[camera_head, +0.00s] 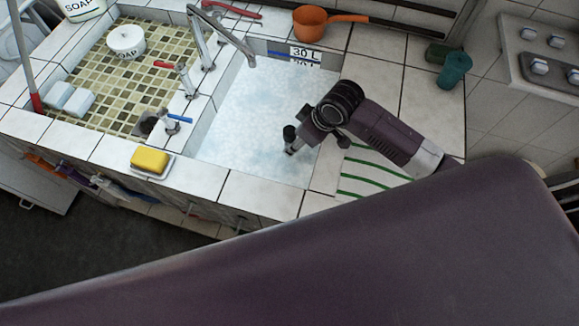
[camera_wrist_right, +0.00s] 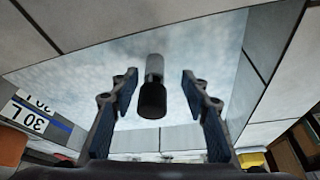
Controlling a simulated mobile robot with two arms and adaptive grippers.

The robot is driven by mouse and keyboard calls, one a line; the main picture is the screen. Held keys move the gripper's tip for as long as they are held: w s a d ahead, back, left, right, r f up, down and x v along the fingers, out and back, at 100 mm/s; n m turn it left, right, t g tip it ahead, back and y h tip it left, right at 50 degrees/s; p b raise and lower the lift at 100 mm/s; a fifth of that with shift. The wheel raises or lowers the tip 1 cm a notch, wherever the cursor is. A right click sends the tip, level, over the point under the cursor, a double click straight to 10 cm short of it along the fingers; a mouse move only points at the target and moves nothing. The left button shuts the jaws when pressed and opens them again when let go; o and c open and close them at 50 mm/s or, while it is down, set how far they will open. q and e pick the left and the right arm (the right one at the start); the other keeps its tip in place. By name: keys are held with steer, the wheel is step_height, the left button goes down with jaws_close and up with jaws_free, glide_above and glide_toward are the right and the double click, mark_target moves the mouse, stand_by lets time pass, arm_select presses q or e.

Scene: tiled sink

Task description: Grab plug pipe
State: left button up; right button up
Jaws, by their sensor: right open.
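The plug pipe, a short upright cylinder with a black top (camera_head: 289,133) and a grey lower part, stands in the water of the filled sink basin (camera_head: 245,125). In the right wrist view the pipe (camera_wrist_right: 153,88) appears between the two fingers, with a gap on each side. My right gripper (camera_wrist_right: 160,92) is open and empty. In the head view it reaches in from the right over the basin, close beside the pipe; its fingertips are hard to make out there. The pipe's lower end is not clearly visible. My left gripper is not in view.
A metal faucet (camera_head: 222,35) arches over the basin's back left. A yellow sponge (camera_head: 149,160) lies on the front rim. An orange pan (camera_head: 310,22) sits behind; a teal cup (camera_head: 454,69) and a green-striped cloth (camera_head: 358,175) lie to the right.

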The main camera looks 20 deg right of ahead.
steer(key=p+x, duration=0.1)
steer(key=x, duration=0.7)
steer(key=shift+w+d, duration=0.3)
steer(key=shift+d, duration=0.05)
jaws_close()
stand_by(0.4)
